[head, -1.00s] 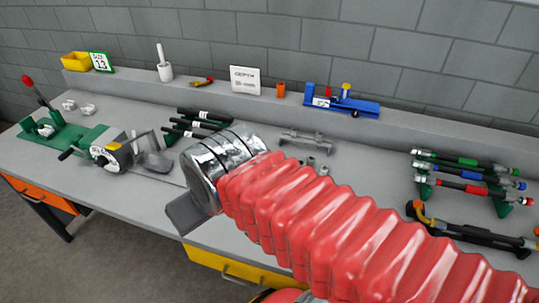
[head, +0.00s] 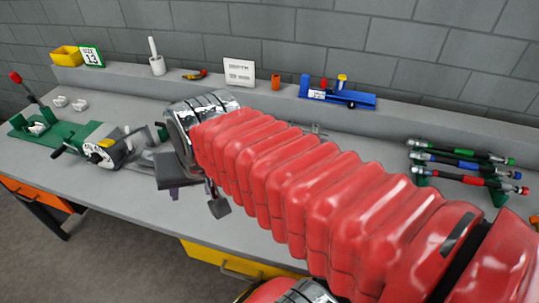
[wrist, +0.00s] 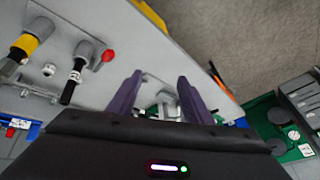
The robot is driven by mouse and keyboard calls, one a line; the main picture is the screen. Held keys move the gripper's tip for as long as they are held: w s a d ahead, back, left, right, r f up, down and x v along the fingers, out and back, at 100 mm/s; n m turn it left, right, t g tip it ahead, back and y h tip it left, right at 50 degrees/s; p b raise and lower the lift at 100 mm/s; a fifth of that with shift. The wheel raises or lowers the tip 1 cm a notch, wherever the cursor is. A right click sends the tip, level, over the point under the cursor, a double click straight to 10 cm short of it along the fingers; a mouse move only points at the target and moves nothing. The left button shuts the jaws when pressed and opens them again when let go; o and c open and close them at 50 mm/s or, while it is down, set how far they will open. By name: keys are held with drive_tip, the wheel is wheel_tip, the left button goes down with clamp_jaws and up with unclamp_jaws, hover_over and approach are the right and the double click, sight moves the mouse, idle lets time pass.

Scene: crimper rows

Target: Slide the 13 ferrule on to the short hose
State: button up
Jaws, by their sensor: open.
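My gripper (head: 196,192) hangs over the front of the bench, left of the middle, in the head view. In the wrist view its two purple fingers (wrist: 160,82) are apart. Small grey and white parts show between and beyond the fingers; I cannot tell whether any is the 13 ferrule or touches a finger. A black hose piece with a white band (wrist: 76,72) lies left of the fingers in the wrist view; I cannot tell whether it is the short hose. My arm hides the middle of the bench in the head view.
A hand crimper with a dial (head: 100,152) stands left, by a green base (head: 55,137). A card reading 13 (head: 91,56) and yellow bin (head: 66,56) are on the back ledge, with a blue fixture (head: 338,97). Banded hoses (head: 465,170) lie on a rack at right.

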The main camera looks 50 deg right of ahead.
drive_tip(key=w+d+f+m, duration=0.2)
drive_tip(key=w+d+m, duration=0.2)
drive_tip(key=d+m, duration=0.45)
drive_tip(key=w+d+f+m, duration=0.2)
drive_tip(key=w+d+m, duration=0.3)
drive_tip(key=d+m, duration=0.35)
drive_tip(key=d+f+m, duration=0.4)
drive_tip(key=d+m, duration=0.4)
drive_tip(key=d, duration=0.1)
drive_tip(key=d+f+m+g+h, duration=0.1)
drive_tip(key=d+f+m, duration=0.3)
drive_tip(key=d+m, duration=0.4)
drive_tip(key=shift+s+d, duration=0.35)
drive_tip(key=shift+d, duration=0.5)
drive_tip(key=shift+x, duration=4.25)
